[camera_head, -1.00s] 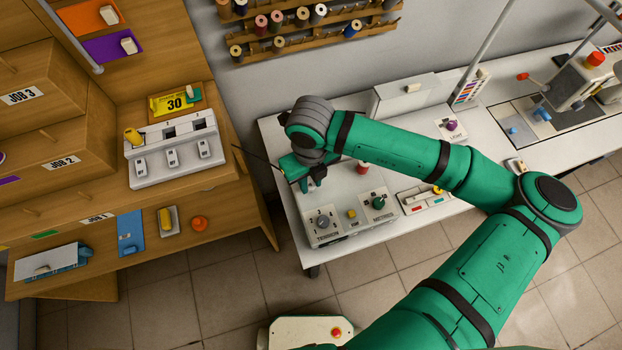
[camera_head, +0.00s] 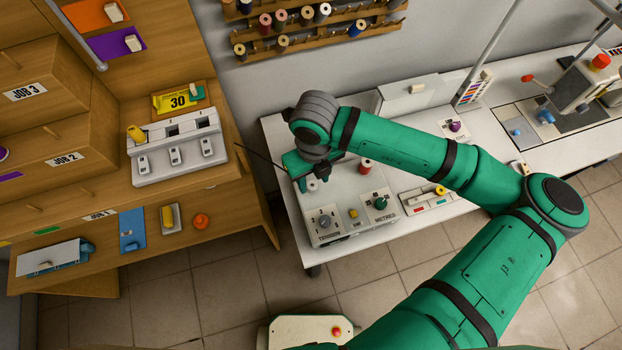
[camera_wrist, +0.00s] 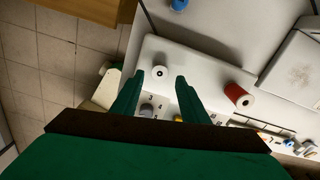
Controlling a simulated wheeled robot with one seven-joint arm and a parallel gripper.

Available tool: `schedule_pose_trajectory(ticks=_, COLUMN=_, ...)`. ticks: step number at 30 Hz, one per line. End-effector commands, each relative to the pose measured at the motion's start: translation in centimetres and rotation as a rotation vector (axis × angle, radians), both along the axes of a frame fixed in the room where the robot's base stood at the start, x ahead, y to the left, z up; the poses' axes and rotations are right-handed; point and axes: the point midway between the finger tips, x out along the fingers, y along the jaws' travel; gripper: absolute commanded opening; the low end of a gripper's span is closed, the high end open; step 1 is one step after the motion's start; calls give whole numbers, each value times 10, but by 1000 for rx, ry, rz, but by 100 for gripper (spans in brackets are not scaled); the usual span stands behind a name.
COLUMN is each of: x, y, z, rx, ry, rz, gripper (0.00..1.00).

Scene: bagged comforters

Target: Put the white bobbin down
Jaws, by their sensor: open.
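The white bobbin (camera_wrist: 160,72) stands upright on the light top of the tension unit (camera_wrist: 186,60), seen from above in the wrist view with its dark centre hole showing. My gripper (camera_wrist: 158,77) is open, one green finger on each side near the bobbin, with visible gaps between them. I cannot tell the exact height of the fingertips over the surface. In the head view my gripper (camera_head: 306,182) is over the left part of the white table, and the bobbin is hidden there behind it.
A red spool (camera_wrist: 238,95) stands to the right of the bobbin; it also shows in the head view (camera_head: 366,166). The tension dial (camera_head: 323,221) and metres dial (camera_head: 380,203) are at the unit's front. A blue object (camera_wrist: 179,4) lies at the wrist view's top.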

Motion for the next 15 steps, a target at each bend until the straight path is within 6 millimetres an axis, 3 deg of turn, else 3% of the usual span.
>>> schedule_pose_trajectory(ticks=9, x=1, y=4, z=66, rx=-3, ry=-3, rz=11, gripper=40)
schedule_pose_trajectory(ticks=15, x=1, y=5, z=98, rx=-1, ry=-2, rz=13, gripper=40)
